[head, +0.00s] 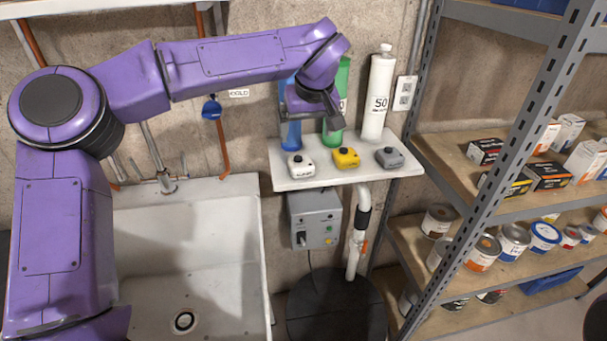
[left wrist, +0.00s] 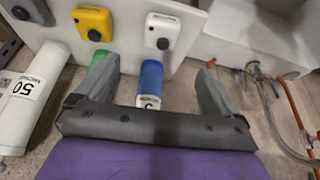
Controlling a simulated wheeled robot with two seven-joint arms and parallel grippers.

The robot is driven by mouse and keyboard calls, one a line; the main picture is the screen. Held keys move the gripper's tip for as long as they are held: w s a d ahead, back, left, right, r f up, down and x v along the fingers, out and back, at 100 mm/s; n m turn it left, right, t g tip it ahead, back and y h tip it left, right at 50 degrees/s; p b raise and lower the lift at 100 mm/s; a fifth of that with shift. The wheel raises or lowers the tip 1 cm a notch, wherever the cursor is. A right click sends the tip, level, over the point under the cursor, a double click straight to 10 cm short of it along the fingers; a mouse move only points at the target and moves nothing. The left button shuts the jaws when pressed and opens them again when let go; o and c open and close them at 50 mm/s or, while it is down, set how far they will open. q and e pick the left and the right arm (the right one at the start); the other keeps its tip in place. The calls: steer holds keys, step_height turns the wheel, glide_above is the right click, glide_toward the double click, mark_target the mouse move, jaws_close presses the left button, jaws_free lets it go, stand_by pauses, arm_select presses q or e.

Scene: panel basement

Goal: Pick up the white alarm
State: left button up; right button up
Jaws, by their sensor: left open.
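The white alarm (head: 299,165) is a small white box with a black knob, at the left end of a small white wall shelf (head: 350,173). It also shows in the left wrist view (left wrist: 162,32), past the fingertips. My left gripper (head: 308,108) is open and empty, above the shelf over the alarm, in front of the bottles. In the left wrist view its two fingers (left wrist: 156,82) stand wide apart, with a blue bottle (left wrist: 151,80) seen between them. My right gripper is not in view.
A yellow alarm (head: 346,158) and a grey alarm (head: 390,158) sit to the right on the shelf. Behind them stand blue, green and white (head: 378,95) bottles. A sink (head: 190,250) is at lower left, a grey control box (head: 315,220) below, a metal rack (head: 500,130) at right.

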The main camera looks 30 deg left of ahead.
mark_target(302, 162)
arm_select(q)
steer(key=b+x, duration=0.1)
steer(key=x, duration=1.2)
steer(key=shift+f, duration=0.2)
steer(key=shift+s, duration=0.1)
steer(key=c, duration=1.1)
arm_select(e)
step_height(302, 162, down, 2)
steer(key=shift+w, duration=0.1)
